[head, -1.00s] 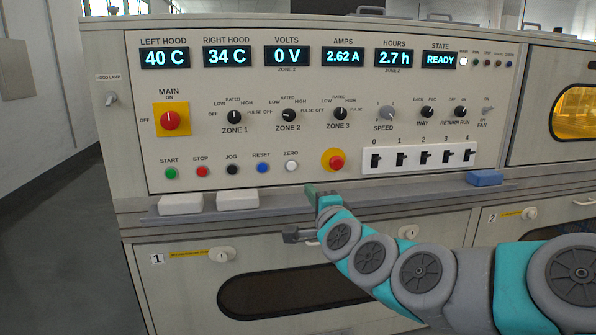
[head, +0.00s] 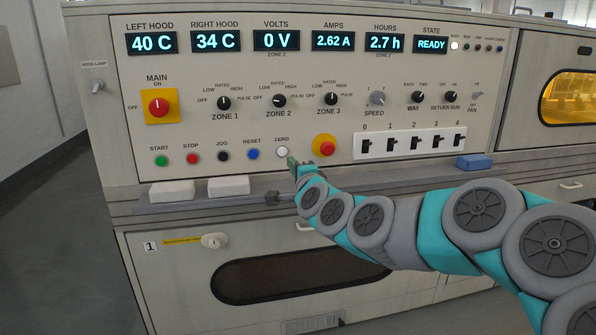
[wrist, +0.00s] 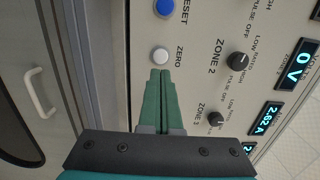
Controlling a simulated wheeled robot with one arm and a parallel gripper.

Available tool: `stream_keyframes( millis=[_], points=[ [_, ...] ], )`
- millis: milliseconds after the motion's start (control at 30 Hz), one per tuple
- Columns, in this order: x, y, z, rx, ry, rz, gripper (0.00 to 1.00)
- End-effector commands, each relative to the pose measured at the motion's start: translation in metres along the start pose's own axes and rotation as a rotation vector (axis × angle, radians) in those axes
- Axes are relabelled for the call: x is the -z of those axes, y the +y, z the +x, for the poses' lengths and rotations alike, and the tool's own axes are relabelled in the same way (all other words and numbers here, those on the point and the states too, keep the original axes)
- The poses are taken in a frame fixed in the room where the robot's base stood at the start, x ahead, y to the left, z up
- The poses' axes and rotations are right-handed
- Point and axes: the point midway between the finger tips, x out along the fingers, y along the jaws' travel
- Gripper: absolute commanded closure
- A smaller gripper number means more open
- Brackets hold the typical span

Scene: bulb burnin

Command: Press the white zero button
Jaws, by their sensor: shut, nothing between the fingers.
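The white ZERO button (head: 282,152) is at the right end of the lower button row on the panel, under its ZERO label. It also shows in the wrist view (wrist: 160,55), just beyond my fingertips. My gripper (head: 292,162) is shut and empty, its green fingers pointing at the panel just right of and below the button in the head view. In the wrist view the shut fingertips (wrist: 160,72) lie close beside the button's edge. I cannot tell whether they touch the panel.
The blue RESET button (head: 253,154) is left of ZERO. The red knob on yellow (head: 326,147) is close to the right. A ledge (head: 340,184) below carries white blocks (head: 172,191) and a blue block (head: 474,161).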

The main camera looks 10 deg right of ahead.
Motion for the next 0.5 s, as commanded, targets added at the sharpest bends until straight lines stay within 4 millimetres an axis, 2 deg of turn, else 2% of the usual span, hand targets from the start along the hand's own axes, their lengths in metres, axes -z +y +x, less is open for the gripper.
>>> stream_keyframes(
  millis=[200, 500],
  points=[
    [-0.001, 0.001, 0.034, -0.002, -0.002, -0.002, 1.00],
    [0.000, -0.001, 0.059, 0.001, 0.001, 0.000, 1.00]
  ],
)
